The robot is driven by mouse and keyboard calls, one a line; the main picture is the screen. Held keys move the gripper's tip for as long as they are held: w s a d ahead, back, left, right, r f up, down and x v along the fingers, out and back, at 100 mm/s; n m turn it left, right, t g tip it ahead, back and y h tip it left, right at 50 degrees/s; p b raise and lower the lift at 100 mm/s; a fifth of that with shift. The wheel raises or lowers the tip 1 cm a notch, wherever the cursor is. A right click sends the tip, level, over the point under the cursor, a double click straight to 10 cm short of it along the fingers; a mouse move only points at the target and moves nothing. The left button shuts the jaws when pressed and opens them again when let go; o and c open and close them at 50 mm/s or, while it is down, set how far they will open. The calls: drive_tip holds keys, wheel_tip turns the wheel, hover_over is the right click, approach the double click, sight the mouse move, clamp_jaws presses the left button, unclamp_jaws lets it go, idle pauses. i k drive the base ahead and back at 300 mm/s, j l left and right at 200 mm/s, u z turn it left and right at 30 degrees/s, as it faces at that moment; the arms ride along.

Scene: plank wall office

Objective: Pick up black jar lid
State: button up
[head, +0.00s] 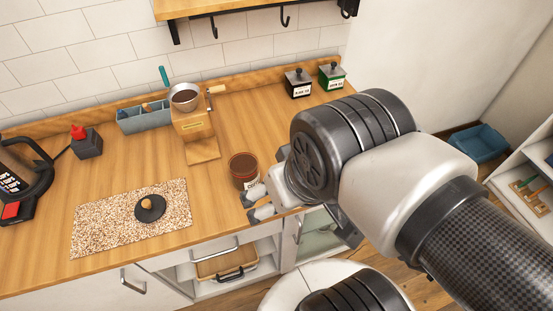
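The black jar lid (151,209), a dark disc with a light wooden knob on top, lies on a speckled mat (100,235) on the wooden counter. My gripper (248,208) is at the front edge of the counter, to the right of the lid and well apart from it. Its two pale fingertips stand apart with nothing visible between them. A brown jar (243,168) with a pale label stands just behind the gripper; I cannot tell whether they touch.
A wooden coffee grinder (194,127), a blue-grey divided box (143,119) and two small tins, one black (298,83) and one green (332,75), stand toward the back. A black machine (22,180) and a red-topped bottle (85,142) are at left. Counter between mat and jar is clear.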

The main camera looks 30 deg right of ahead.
sight(151, 207)
drive_tip(key=i+j, duration=0.1)
drive_tip(key=j, duration=0.45)
drive_tip(key=i+j+z, duration=0.15)
drive_tip(key=j, duration=0.4)
drive_tip(key=i+j, duration=0.1)
drive_tip(key=j, duration=0.45)
drive_tip(key=z, duration=0.05)
